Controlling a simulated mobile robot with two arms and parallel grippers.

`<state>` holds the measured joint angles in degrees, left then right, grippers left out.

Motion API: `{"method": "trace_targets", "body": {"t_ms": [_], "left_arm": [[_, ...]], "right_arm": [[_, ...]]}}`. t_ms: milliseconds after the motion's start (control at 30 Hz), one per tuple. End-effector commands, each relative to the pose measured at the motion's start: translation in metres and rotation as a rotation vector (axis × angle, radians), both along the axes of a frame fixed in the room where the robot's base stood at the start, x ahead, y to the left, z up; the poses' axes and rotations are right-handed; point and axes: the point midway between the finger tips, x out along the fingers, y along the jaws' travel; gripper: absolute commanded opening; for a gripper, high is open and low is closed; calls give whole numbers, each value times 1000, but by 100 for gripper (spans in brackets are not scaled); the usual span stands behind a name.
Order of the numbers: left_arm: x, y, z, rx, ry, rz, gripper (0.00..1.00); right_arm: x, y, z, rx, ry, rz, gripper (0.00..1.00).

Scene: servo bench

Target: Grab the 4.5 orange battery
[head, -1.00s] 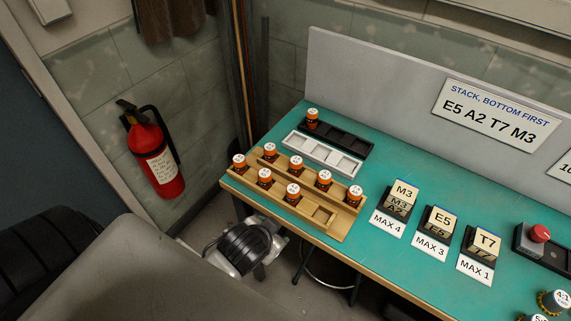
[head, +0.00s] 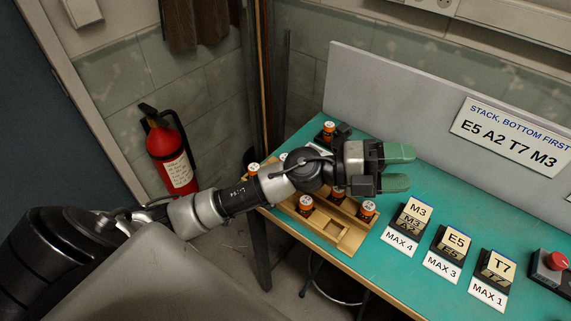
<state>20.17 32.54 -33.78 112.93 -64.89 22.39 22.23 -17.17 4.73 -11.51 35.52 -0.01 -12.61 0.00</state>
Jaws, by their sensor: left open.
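Several orange batteries with white tops stand upright in a stepped wooden rack (head: 322,240) at the bench's left end. One battery (head: 367,211) is at the rack's right end, another (head: 305,206) is left of it, and one (head: 253,170) is at the far left. Another battery (head: 328,130) stands in the black tray at the back. Their labels are too small to read, so I cannot tell which is 4.5. My left gripper (head: 406,168) is open and empty, right of and above the rack, fingers pointing right. My left arm hides some batteries. My right gripper is out of view.
Stacked blocks stand behind the MAX 4 (head: 401,243), MAX 3 (head: 441,267) and MAX 1 (head: 487,293) labels, right of the rack. A red button (head: 555,261) is farther right. A grey panel (head: 395,95) backs the bench. The rack has an empty front slot.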

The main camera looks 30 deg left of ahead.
Motion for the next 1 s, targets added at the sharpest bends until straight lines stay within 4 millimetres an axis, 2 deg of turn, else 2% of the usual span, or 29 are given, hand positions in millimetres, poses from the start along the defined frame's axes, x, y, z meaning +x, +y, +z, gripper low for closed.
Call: {"method": "trace_targets", "body": {"t_ms": [67,167,267,367,400,500,600,700,767,1000], "left_arm": [[3,0,-18,243,-64,-130,64],[10,20,-50,566,-81,-261,64],[23,65,-77,905,-31,-340,64],[37,126,-90,1219,78,-364,64],[42,151,-91,1326,131,-359,64],[48,205,-85,1536,264,-334,64],[49,240,-77,1661,368,-305,64],[48,257,-74,1718,423,-291,64],[47,260,-79,1728,436,-291,64],[47,260,-116,1727,436,-293,64]], "right_arm": [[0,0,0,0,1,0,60],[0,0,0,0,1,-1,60],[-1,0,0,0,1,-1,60],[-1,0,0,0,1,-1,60],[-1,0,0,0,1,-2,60],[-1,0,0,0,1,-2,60],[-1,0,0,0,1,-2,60],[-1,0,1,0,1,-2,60],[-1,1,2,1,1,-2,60],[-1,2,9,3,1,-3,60]]}}
